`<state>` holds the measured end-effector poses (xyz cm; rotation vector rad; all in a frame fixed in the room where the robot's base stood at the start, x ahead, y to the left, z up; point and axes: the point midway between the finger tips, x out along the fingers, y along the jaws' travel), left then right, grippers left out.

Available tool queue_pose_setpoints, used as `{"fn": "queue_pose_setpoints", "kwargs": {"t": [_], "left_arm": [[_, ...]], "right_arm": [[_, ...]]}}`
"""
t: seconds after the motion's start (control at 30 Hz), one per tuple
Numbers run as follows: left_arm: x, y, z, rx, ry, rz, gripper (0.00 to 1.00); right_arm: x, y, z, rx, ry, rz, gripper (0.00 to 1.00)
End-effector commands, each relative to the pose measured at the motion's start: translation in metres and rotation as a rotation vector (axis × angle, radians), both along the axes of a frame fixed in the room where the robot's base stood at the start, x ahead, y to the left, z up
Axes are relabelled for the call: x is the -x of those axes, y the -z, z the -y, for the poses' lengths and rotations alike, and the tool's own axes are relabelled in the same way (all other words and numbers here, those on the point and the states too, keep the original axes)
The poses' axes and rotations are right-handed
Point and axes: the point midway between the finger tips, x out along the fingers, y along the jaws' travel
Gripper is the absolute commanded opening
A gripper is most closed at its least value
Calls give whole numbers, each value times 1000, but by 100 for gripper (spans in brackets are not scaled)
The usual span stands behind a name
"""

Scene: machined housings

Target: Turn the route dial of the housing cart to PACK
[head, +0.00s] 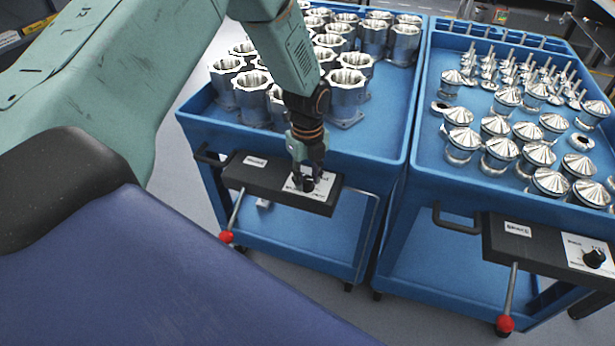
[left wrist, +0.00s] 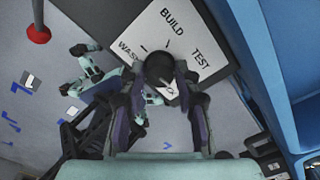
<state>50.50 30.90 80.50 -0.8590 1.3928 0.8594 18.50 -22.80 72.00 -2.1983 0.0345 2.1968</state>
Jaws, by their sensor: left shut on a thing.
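The housing cart (head: 384,147) is blue and carries silver housings on its top tray. A dark control box (head: 235,176) sits on its front edge, with a white dial plate (head: 325,185). My left gripper (head: 305,181) comes down onto the plate and is shut on the black route dial (left wrist: 157,68). In the left wrist view the fingers hold the knob from both sides. The plate shows BUILD, TEST and part of WASH; a fourth label is mostly hidden behind the gripper. My right gripper is not in view.
A second blue cart (head: 421,165) with cone-topped parts stands close on the right, with its own black dial (head: 594,257) and a red-tipped lever (head: 505,324). A red-knobbed lever (head: 227,236) hangs from the housing cart's box. A handle (head: 207,157) projects at its left.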

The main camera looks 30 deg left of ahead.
Motion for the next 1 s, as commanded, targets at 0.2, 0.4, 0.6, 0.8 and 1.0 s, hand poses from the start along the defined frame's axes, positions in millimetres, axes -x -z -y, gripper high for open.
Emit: {"fn": "queue_pose_setpoints", "kwargs": {"t": [0.2,0.4,0.6,0.8,1.0], "left_arm": [[4,3,0,1,73,-9,0],[4,3,0,1,98,-9,0],[4,3,0,1,102,-10,0],[4,3,0,1,101,-10,33],[2,2,0,0,100,-6,50]], "right_arm": [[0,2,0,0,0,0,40],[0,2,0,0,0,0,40],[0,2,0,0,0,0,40],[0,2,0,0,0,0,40],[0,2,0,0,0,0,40]]}}
